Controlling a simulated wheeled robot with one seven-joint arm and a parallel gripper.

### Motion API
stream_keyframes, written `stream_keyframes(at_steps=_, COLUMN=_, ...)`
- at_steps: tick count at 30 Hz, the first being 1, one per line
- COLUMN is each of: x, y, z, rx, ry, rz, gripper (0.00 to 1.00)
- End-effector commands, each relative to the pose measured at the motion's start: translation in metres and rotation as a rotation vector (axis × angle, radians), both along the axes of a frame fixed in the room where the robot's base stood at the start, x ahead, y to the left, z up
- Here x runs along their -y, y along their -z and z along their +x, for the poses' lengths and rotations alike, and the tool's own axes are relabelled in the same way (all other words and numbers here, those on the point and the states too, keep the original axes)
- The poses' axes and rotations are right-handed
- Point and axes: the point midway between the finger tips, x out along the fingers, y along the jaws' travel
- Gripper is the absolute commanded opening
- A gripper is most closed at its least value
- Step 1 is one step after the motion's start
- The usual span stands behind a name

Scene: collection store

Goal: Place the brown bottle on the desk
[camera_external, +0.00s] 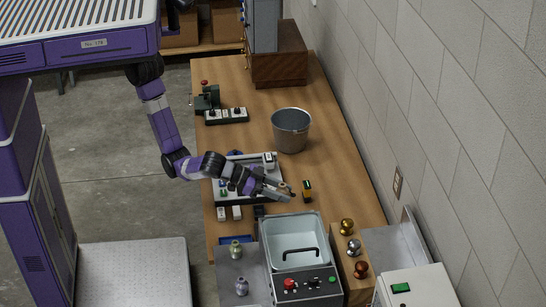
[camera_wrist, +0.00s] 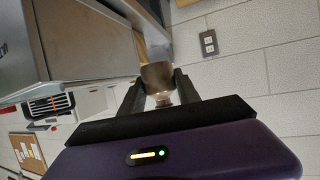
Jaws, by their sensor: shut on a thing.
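My gripper (camera_external: 282,191) reaches over the wooden desk (camera_external: 335,150) in the external view, between a white tray and the steel sink unit. In the wrist view my gripper (camera_wrist: 160,95) is shut on the brown bottle (camera_wrist: 157,76), with one dark finger on each side. The bottle's wide brown body points away from the palm and its narrow neck points toward it. In the external view the bottle (camera_external: 284,187) is a small brown patch at the fingertips, partly hidden. It appears held above the desk.
A grey bucket (camera_external: 291,130) stands mid-desk. The white tray (camera_external: 269,160) with small items lies below my arm. A sink unit (camera_external: 292,240) stands at the near end, with metallic knobs (camera_external: 354,246) to its right. Clear wood lies right of the bucket, along the wall.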

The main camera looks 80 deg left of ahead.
Motion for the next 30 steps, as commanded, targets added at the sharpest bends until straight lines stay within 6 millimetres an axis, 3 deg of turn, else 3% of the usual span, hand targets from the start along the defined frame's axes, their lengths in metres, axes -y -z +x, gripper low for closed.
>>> stream_keyframes(at_steps=1, x=-0.023, y=0.015, z=0.01, rx=-0.004, ry=-0.037, rz=0.003, gripper=0.0)
stream_keyframes(at_steps=9, x=-0.143, y=0.082, z=0.05, rx=-0.003, ry=-0.224, rz=0.005, gripper=0.0)
stream_keyframes(at_steps=15, x=-0.242, y=0.12, z=0.064, rx=-0.002, ry=-0.366, rz=0.005, gripper=0.0)
stream_keyframes(at_steps=21, x=-0.329, y=0.144, z=0.065, rx=0.0, ry=-0.485, rz=0.003, gripper=0.0)
stream_keyframes(at_steps=25, x=-0.365, y=0.151, z=0.062, rx=0.0, ry=-0.531, rz=0.001, gripper=0.0)
stream_keyframes(at_steps=30, x=-0.385, y=0.153, z=0.059, rx=0.0, ry=-0.557, rz=0.001, gripper=0.0)
